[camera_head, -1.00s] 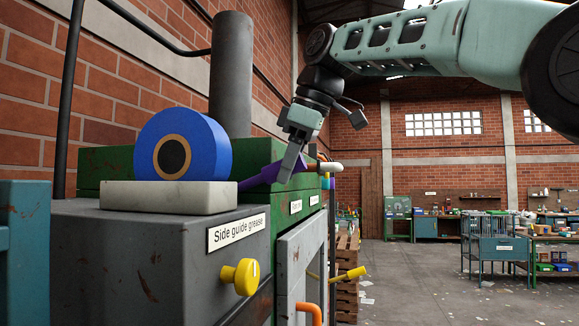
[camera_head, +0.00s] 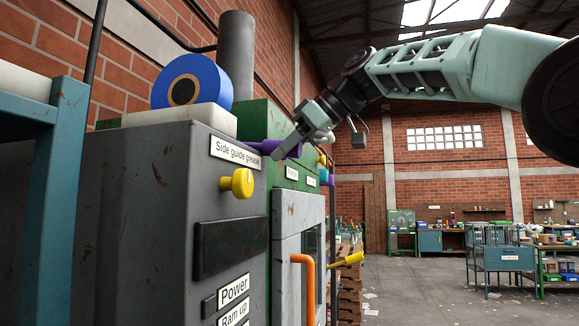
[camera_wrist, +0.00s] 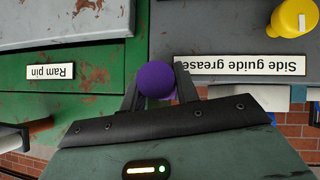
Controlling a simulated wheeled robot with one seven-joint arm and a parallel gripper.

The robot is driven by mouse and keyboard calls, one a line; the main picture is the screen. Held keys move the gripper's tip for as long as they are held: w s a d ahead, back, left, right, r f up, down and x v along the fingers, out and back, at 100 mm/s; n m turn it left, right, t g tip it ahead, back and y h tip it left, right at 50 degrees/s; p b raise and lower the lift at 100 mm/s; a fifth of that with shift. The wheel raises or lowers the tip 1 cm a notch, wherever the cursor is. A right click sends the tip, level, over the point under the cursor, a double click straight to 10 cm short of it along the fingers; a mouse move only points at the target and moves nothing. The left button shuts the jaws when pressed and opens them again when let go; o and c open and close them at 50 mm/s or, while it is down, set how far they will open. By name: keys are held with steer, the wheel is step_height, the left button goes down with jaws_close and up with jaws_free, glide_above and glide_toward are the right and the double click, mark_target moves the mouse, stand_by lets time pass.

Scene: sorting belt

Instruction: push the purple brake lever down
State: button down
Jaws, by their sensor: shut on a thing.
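The purple brake lever (camera_head: 263,146) sticks out from the machine's side, beside the "Side guide grease" label, and looks about level in the head view. Its round purple knob (camera_wrist: 155,80) shows between the two fingers in the wrist view. My gripper (camera_head: 288,150) is shut on the lever near its knob end, with one finger on each side. The fingers hide part of the lever in the head view, and its pivot is hard to see.
The grey cabinet carries a yellow knob (camera_head: 238,183) and a blue roll (camera_head: 192,82) on a pale block. An orange handle (camera_head: 308,285) and a yellow lever (camera_head: 348,259) stick out lower down. The green cabinet (camera_wrist: 90,70) is close by. Open floor lies to the right.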

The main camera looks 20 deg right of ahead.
steer(key=f+b, duration=0.1)
steer(key=b, duration=0.2)
steer(key=f+t+y+b, duration=0.1)
steer(key=b, duration=0.2)
steer(key=f+t+y+b, duration=0.1)
steer(key=f+b, duration=0.1)
steer(key=b, duration=0.1)
steer(key=shift+w+a, duration=0.3)
steer(key=shift+a, duration=0.1)
steer(key=shift+y, duration=0.3)
steer(key=c, duration=1.1)
jaws_free()
steer(key=shift+o, duration=0.2)
steer(key=shift+r, duration=0.1)
steer(key=b+v, duration=0.1)
steer(key=v, duration=1.6)
steer(key=shift+s+b, duration=0.2)
steer(key=shift+b, duration=0.1)
